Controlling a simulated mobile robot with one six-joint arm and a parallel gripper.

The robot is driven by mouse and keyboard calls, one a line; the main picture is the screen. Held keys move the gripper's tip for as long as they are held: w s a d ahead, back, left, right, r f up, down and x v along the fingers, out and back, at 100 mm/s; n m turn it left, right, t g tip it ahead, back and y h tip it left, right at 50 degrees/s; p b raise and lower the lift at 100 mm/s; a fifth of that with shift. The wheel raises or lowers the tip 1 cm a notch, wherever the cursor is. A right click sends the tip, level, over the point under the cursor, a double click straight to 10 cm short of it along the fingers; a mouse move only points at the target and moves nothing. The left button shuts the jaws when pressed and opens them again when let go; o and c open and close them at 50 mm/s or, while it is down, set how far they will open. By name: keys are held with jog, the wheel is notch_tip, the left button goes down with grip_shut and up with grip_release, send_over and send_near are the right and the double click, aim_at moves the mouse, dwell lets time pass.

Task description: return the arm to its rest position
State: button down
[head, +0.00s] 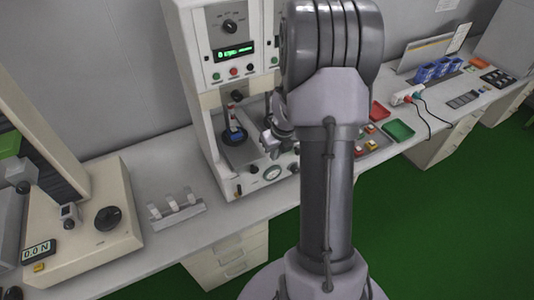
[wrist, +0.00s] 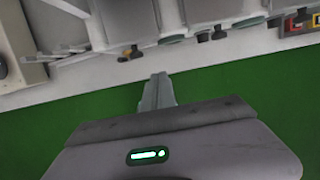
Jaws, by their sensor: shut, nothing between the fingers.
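My arm (head: 328,190) stands upright in the middle of the head view and covers part of the bench behind it. In the wrist view my gripper (wrist: 158,80) has its fingers together, with nothing between them. Its fingertips show against the green floor and the bench's front edge; contact with the bench is not visible. In the head view the gripper is mostly hidden behind my arm, and only a grey piece beside the arm shows near the test machine.
A test machine (head: 187,60) with a green display stands on the long bench (head: 150,240). A force tester (head: 85,225) and a small white rack (head: 176,207) are to its left. Red and green trays (head: 398,130) and blue boxes (head: 438,70) are to the right. Green floor (head: 440,220) is clear in front.

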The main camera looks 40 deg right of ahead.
jog(key=a+r+n+t+b, duration=0.1)
jog(key=a+r+n+b, duration=0.15)
jog(key=a+n, duration=0.25)
jog(key=s+a+r+n+b, duration=0.1)
jog(key=a+r+n+b, duration=0.1)
jog(key=a+n+b, duration=0.3)
jog(key=a+r+n+t+b, duration=0.1)
jog(key=a+r+n+b, duration=0.1)
jog(key=a+n, duration=0.3)
jog(key=s+a+n+t+y+b, duration=0.1)
jog(key=s+a+n+b, duration=0.6)
jog(key=s+a+n, duration=0.8)
jog(key=a+n+y, duration=0.1)
jog(key=n, duration=0.3)
jog(key=shift+a+y, duration=0.25)
jog(key=shift+y, duration=0.05)
jog(key=shift+s, duration=0.1)
